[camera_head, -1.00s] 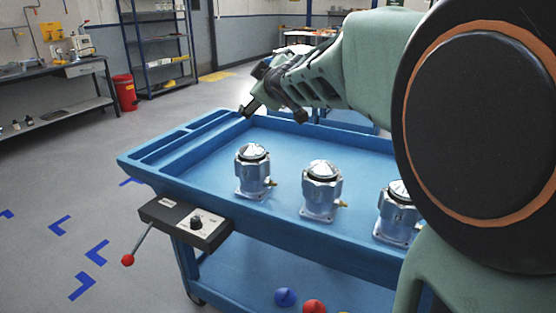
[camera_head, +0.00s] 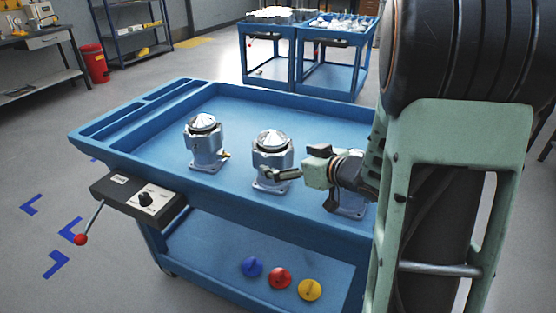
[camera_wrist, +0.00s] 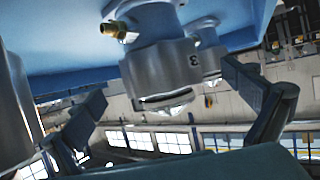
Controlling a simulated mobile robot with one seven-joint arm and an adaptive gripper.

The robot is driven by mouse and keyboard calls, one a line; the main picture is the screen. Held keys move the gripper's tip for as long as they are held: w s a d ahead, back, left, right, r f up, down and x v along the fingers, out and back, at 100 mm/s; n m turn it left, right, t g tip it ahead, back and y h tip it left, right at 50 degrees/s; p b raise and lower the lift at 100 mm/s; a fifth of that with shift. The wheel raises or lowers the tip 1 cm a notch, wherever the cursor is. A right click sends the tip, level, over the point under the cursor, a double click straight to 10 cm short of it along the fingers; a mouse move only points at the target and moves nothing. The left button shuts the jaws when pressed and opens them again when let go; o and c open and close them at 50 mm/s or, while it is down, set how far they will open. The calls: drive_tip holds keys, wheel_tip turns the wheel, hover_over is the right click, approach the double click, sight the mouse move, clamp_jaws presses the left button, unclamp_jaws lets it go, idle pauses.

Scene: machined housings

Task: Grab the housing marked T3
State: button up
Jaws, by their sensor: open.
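Three silvery machined housings stand upright in a row on the blue cart top. In the wrist view, which is upside down, one housing (camera_wrist: 160,75) with a brass side port shows a "3" on its body; any letter beside it is not readable. It appears to be the middle housing (camera_head: 271,160) in the head view. My gripper (camera_head: 312,175) is just right of that housing, pointing at it. The fingers are open and empty, and in the wrist view they flank the housing with gaps. Contact is not visible.
The left housing (camera_head: 206,142) stands clear; the right housing (camera_head: 352,204) is partly hidden by my arm. The cart's raised rim (camera_head: 290,97) surrounds the top. A control box (camera_head: 138,198) with a red-knobbed lever is on its left end. Coloured knobs lie on the lower shelf.

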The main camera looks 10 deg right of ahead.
drive_tip(key=b+x, duration=0.1)
drive_tip(key=x, duration=0.6)
drive_tip(key=shift+b, duration=0.4)
drive_tip(key=shift+r, duration=0.1)
drive_tip(key=c, duration=1.9)
drive_tip(key=shift+r, duration=0.2)
drive_tip(key=shift+c, duration=1)
drive_tip(key=shift+w, duration=0.1)
